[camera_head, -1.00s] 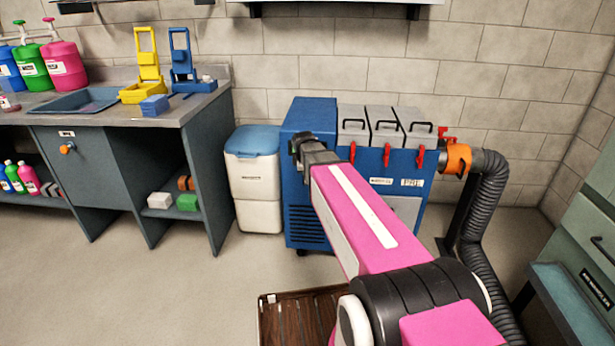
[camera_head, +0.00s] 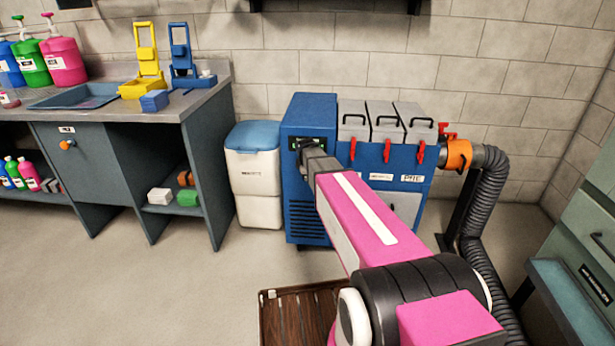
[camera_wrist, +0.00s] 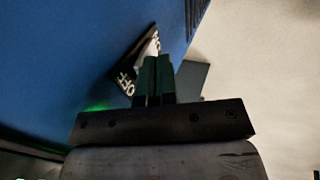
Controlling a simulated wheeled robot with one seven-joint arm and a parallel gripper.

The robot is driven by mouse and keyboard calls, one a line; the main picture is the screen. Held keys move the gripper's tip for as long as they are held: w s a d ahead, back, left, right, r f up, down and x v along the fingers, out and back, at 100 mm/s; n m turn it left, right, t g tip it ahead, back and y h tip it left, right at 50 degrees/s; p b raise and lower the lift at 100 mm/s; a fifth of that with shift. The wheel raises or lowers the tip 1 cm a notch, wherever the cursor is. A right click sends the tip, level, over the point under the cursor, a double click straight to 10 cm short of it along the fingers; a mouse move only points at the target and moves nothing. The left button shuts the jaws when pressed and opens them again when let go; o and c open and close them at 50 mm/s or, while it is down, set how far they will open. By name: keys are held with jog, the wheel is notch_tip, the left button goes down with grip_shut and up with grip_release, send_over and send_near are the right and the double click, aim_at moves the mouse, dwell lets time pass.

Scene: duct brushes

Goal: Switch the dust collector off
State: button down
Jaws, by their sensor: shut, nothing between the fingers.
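The dust collector (camera_head: 308,112) is a blue cabinet with grey lids and red latches, standing against the back wall. A small dark switch panel (camera_head: 294,144) with a green glow is on its front, partly covered by my gripper (camera_head: 305,146). In the wrist view my gripper (camera_wrist: 154,62) is shut and empty, with its fingertips over the dark switch plate (camera_wrist: 127,75). White letters, apparently OFF, show on the plate beside the fingers. A green glow lies to the left. The switch itself is hidden, and I cannot tell whether the fingertips touch it.
A white bin with a blue lid (camera_head: 254,170) stands just left of the collector. A black hose (camera_head: 486,200) runs down on its right. A brown slatted pallet (camera_head: 290,318) lies on the floor in front. A workbench (camera_head: 190,105) stands at left.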

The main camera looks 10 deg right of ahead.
jog(key=shift+w, duration=0.1)
jog(key=shift+w+d+r, duration=0.15)
jog(key=shift+w, duration=0.25)
dwell(0.3)
jog(key=shift+r, duration=0.8)
jog(key=shift+s, duration=0.1)
